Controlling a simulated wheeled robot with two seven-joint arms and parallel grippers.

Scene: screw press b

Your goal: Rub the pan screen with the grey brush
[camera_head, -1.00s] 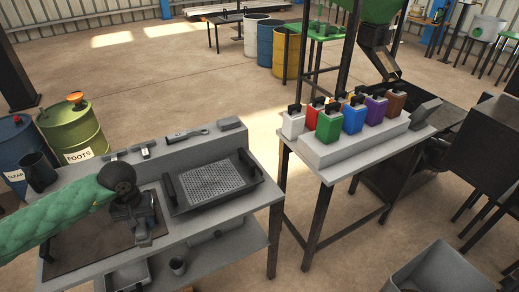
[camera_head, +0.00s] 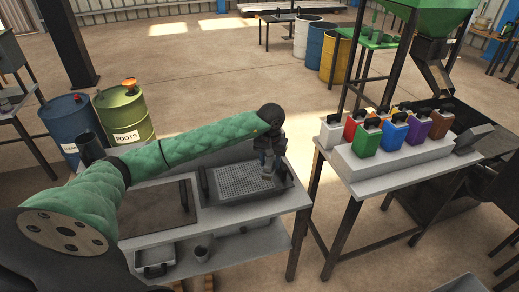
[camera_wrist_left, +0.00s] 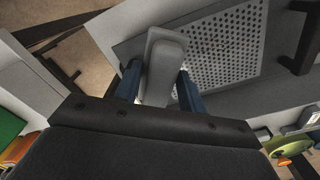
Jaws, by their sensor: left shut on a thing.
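The pan screen (camera_head: 232,182) is a light perforated sheet set in a dark, two-handled pan on the grey bench. It also shows in the left wrist view (camera_wrist_left: 222,45). My left gripper (camera_head: 268,166) is over the right part of the pan in the head view. Its blue fingers are shut on the grey brush (camera_wrist_left: 163,62), which sticks out beyond them across the screen's edge in the left wrist view. The brush's underside is hidden, so I cannot tell whether it touches the screen. My right gripper is not in view.
A dark mat (camera_head: 157,208) lies left of the pan. A second table (camera_head: 350,190) to the right holds several coloured canisters on a pale block. Blue and green drums (camera_head: 125,115) stand behind the bench at left. A gap separates the two tables.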

